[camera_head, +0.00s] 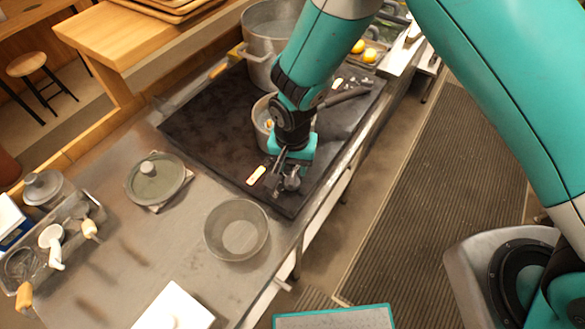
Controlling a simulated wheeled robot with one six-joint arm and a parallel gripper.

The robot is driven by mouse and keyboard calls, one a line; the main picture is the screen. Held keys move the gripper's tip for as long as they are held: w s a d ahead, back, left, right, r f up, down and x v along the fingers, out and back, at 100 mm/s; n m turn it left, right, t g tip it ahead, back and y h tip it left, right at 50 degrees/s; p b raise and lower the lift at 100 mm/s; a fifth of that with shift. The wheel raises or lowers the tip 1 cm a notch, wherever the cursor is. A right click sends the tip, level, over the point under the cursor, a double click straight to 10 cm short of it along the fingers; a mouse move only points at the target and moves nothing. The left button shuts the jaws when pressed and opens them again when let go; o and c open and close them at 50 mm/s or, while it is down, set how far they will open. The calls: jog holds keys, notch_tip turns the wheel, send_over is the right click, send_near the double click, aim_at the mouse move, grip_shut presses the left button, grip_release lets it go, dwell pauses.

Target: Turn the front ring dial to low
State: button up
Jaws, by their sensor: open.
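The dark cooktop (205,130) lies on the steel counter. A lit display (256,175) is on its front edge at the near end. A dark knob-like shape (292,182), which looks like the front ring dial, is just right of this display. My gripper (284,176) reaches down over this spot from the teal wrist, its jaws open. The fingers and the dial overlap in dark tones, so I cannot tell whether they touch. The dial's marking and setting are too small to read.
A small pot (262,123) stands on the cooktop just behind my wrist. A large pot (259,61) stands farther back. A second lit display (337,83) is at the far end. A glass bowl (237,257) and a lidded container (157,176) are on the counter at the near side.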

aim_at(292, 177)
jog(key=shift+f+p, duration=0.5)
jog(key=shift+f, duration=1.75)
grip_shut()
